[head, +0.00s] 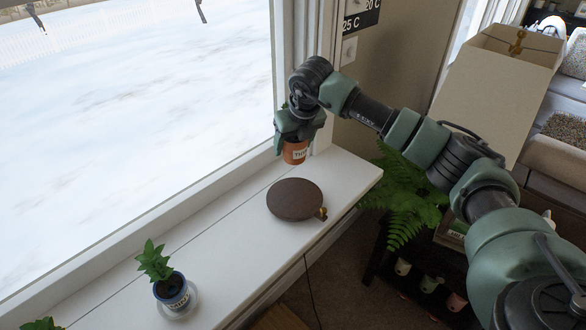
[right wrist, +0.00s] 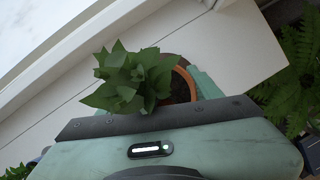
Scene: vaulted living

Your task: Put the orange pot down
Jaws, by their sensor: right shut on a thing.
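The orange pot (head: 295,153) with a label is at the far end of the white windowsill (head: 235,215), close to the window frame. My right gripper (head: 298,128) is shut on it from above. In the right wrist view the pot's orange rim (right wrist: 190,80) and its leafy green plant (right wrist: 132,80) show between the fingers. The pot looks upright and at or just above the sill; I cannot tell whether its base touches. My left gripper is not in view.
A round dark brown board (head: 295,199) lies on the sill just nearer than the pot. A blue pot (head: 172,290) with a plant stands on a saucer further along.

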